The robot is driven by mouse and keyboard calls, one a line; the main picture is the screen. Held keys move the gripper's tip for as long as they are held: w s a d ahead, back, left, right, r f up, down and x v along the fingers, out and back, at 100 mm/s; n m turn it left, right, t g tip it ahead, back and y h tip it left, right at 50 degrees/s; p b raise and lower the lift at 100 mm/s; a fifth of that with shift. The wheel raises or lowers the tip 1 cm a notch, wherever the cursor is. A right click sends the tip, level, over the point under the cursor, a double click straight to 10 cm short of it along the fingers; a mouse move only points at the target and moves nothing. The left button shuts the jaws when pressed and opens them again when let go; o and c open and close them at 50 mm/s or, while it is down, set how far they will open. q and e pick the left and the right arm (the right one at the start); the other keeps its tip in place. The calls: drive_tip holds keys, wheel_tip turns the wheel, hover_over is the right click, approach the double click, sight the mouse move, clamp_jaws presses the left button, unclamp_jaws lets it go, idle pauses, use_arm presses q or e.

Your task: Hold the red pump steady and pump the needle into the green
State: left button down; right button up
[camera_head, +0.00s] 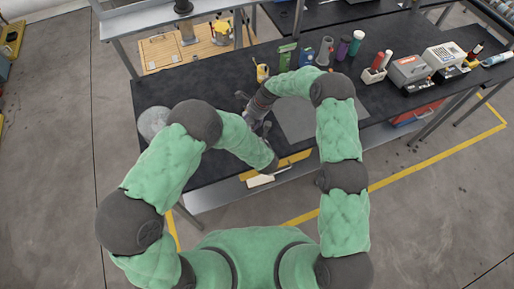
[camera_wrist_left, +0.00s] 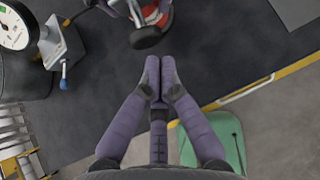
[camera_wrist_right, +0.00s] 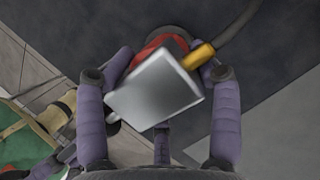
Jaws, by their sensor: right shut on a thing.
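The red pump (camera_wrist_right: 165,43) shows in the right wrist view with a silver block (camera_wrist_right: 155,90), a brass fitting (camera_wrist_right: 198,56) and a dark hose. My right gripper (camera_wrist_right: 163,75) is shut around it, with purple fingers on both sides. In the head view the right gripper (camera_head: 257,106) is over the black table, and the pump is mostly hidden. In the left wrist view the pump (camera_wrist_left: 155,14) shows at the top edge, beyond my left gripper (camera_wrist_left: 156,76), which is shut and empty. A white gauge (camera_wrist_left: 15,30) is at upper left, with its needle's reading unclear.
A grey dome (camera_head: 153,122) stands on the table's left end. Bottles (camera_head: 356,43), a red-capped container (camera_head: 377,66) and boxed devices (camera_head: 409,70) stand along the back right. A flat grey mat (camera_head: 305,120) lies right of the right gripper. A yellow strip marks the front edge.

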use_arm(q)
drive_tip(key=shift+w, duration=0.3)
use_arm(e)
drive_tip(key=shift+s+f, duration=0.2)
drive_tip(key=shift+f, duration=0.1)
use_arm(q)
drive_tip(key=w, duration=0.3)
drive_tip(key=shift+a+r, duration=0.1)
drive_tip(key=shift+a, duration=0.15)
drive_tip(key=s+d+r, duration=0.1)
drive_tip(key=s+r, duration=0.5)
drive_tip(key=s, duration=0.5)
drive_tip(key=shift+s+d+r, duration=0.2)
drive_tip(key=shift+d+r, duration=0.15)
drive_tip(key=shift+d, duration=0.05)
idle(0.8)
